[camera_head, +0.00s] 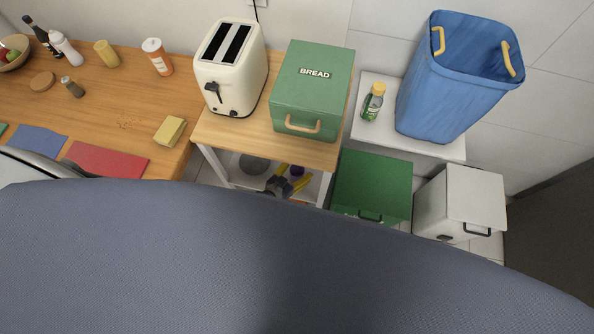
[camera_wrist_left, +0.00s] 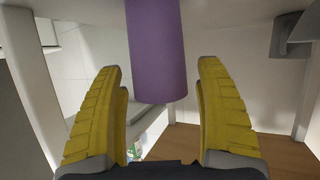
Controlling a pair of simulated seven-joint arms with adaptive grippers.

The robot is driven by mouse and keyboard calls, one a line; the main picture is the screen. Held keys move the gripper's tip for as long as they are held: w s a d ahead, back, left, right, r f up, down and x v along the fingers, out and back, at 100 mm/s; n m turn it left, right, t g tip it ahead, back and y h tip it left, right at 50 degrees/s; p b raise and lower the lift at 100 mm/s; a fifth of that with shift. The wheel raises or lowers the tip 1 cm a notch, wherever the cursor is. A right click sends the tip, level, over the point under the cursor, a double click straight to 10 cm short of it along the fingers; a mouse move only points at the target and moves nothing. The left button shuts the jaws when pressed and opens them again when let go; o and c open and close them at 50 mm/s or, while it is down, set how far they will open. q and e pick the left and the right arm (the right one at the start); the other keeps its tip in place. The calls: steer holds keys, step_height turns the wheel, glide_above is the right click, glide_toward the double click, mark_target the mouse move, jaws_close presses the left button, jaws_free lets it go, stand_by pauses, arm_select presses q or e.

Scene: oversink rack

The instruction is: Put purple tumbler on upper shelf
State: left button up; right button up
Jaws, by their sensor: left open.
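The purple tumbler (camera_head: 297,170) shows as a small purple patch under the wooden top (camera_head: 219,133) of the white rack. My left gripper (camera_head: 290,179), with yellow fingers, reaches into the rack beside it and is open. In the left wrist view the purple tumbler (camera_wrist_left: 157,50) comes down from the top edge, lined up between the two spread fingers (camera_wrist_left: 160,95). A visible gap lies on each side, so neither finger appears to touch it. The tumbler's other end is cut off. My right gripper is not in view.
A cream toaster (camera_head: 231,66) and a green bread box (camera_head: 313,90) stand on the rack's wooden top. A dark round item (camera_head: 253,164) lies inside the rack. Green (camera_head: 372,184) and white (camera_head: 461,203) bins stand right. Rack posts (camera_wrist_left: 38,80) flank the gripper.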

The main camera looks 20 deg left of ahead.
arm_select(q)
steer(key=v, duration=1.2)
steer(key=s+a+f+g+y, duration=0.1)
steer(key=s+a+f+g, duration=0.2)
steer(key=s+f, duration=0.5)
steer(key=s+a+f+g+y, duration=0.2)
steer(key=s+f, duration=0.2)
steer(key=f, duration=0.7)
steer(key=s+a+f+g, duration=0.1)
steer(key=s+f+g, duration=0.1)
steer(key=s, duration=0.5)
steer(key=s+a+f+g+y, duration=0.1)
steer(key=s+f+g, duration=0.1)
steer(key=s+f, duration=0.3)
steer(key=s+a+f+g, duration=0.1)
steer(key=s+f+g, duration=0.1)
steer(key=s, duration=0.6)
steer(key=shift+s+a+f, duration=0.25)
steer(key=shift+s+f, duration=0.15)
steer(key=shift+f, duration=0.5)
